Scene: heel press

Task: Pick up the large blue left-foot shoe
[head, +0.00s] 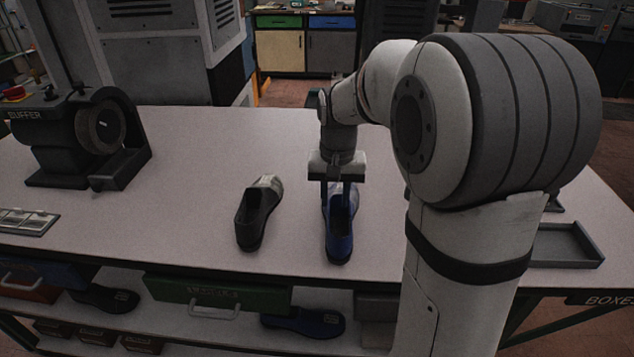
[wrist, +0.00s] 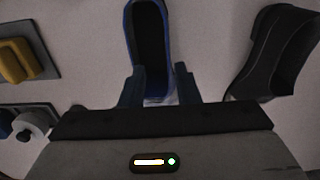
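The blue shoe (head: 340,240) lies on the table, its heel toward the front edge and its paler toe part toward the back. It also shows in the wrist view (wrist: 129,24), running from the top edge down to between my fingers. My gripper (head: 336,200) points down over the front part of this shoe. In the wrist view, the fingers of my gripper (wrist: 157,82) stand apart, one on each side of the shoe. I cannot tell whether they touch it. The toe is partly hidden by the gripper.
A black shoe with a grey toe (head: 257,215) lies left of the blue one. A grey tray (head: 565,245) lies at the right. More shoes, one dark blue (head: 303,322), sit on the shelf below.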

